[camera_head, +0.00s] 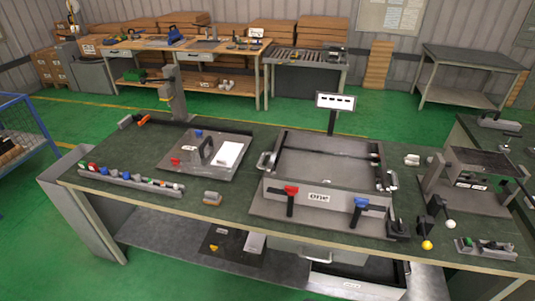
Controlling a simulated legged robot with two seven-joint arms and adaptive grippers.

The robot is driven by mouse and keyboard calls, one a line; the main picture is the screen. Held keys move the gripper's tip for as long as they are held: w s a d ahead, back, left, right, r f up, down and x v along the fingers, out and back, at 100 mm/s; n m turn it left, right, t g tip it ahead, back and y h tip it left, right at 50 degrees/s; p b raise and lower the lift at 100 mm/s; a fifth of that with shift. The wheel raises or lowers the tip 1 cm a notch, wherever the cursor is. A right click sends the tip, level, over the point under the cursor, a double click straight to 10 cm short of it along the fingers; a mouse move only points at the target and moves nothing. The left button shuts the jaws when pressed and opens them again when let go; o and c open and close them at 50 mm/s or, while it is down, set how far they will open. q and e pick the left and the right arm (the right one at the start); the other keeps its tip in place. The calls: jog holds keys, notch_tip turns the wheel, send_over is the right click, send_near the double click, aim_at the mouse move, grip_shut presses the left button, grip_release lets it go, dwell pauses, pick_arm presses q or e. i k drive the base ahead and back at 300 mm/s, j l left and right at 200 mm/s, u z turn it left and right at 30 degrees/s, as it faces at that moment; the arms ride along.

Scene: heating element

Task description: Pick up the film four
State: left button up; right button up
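I cannot pick out a film four for sure in the head view. A flat white rectangular piece (229,153) lies on a grey plate (183,165) with a black handle, left of the middle of the workbench. A large grey open box (330,167) stands right of it, with a label on its front and a red and a blue clamp on its front side. Its visible inside looks empty. Neither of my grippers shows in this view.
The green-topped workbench (135,204) carries a strip of small coloured parts (130,180) along its front left. A small sign (335,102) stands behind the box. Levers with yellow and white balls (427,245) are at the right. Bare bench shows between the plate and the strip.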

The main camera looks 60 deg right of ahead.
aim_at(226, 156)
jog(key=z, duration=1.65)
jog(key=i+j+z, duration=0.3)
jog(key=i+j, duration=0.15)
jog(key=i+j+z, duration=0.35)
jog(key=i+j, duration=0.25)
